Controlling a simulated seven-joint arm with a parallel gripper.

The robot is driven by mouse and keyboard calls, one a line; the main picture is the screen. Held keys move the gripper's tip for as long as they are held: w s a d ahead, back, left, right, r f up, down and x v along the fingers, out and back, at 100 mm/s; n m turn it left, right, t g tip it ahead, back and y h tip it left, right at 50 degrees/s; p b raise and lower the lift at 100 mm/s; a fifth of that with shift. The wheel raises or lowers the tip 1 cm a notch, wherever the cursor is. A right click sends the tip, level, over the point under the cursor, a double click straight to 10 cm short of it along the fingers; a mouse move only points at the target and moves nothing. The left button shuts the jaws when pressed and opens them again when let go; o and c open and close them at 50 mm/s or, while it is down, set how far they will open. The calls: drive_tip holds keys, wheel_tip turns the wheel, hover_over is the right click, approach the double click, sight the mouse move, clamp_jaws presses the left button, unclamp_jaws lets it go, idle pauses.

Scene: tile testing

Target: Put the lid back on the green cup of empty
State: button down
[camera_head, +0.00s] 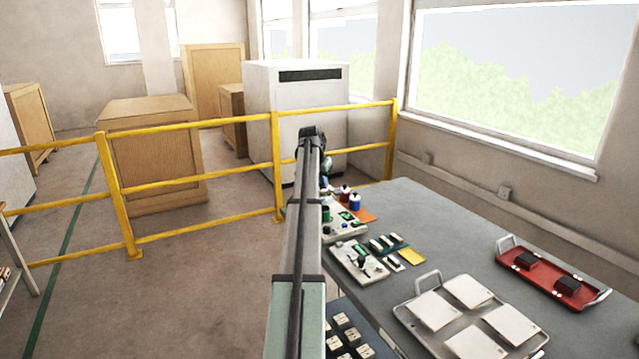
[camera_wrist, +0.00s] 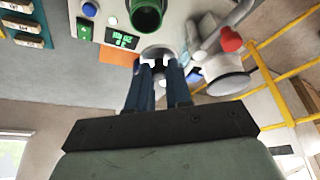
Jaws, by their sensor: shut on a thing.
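In the wrist view the green cup (camera_wrist: 147,14) stands at the top edge, partly cut off, its dark round mouth open. A pale round piece (camera_wrist: 157,51), which looks like the lid, shows at the fingertips. The fingers hide most of it. It appears apart from the cup. In the head view my arm covers most of the gripper. The green cup (camera_head: 326,214) shows small beside my arm at the table's left edge.
A white device with a red knob (camera_wrist: 231,39) is right of the fingers. A tray of white tiles (camera_head: 405,318) and a red tray (camera_head: 510,264) lie nearer. The table's far right is clear.

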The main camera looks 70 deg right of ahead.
drive_tip(key=shift+s+a+m+g, duration=0.2)
drive_tip(key=shift+s+m+g, duration=0.2)
drive_tip(key=shift+m, duration=0.6)
drive_tip(key=shift+s+a+f+m+g+y, duration=0.1)
drive_tip(key=shift+m+g+y, duration=0.2)
drive_tip(key=shift+m, duration=0.5)
drive_tip(key=shift+f, duration=0.1)
drive_tip(key=shift+f, duration=3.05)
drive_tip(key=shift+f, duration=0.15)
drive_tip(key=shift+c, duration=2.4)
unclamp_jaws()
drive_tip(key=shift+r, duration=0.2)
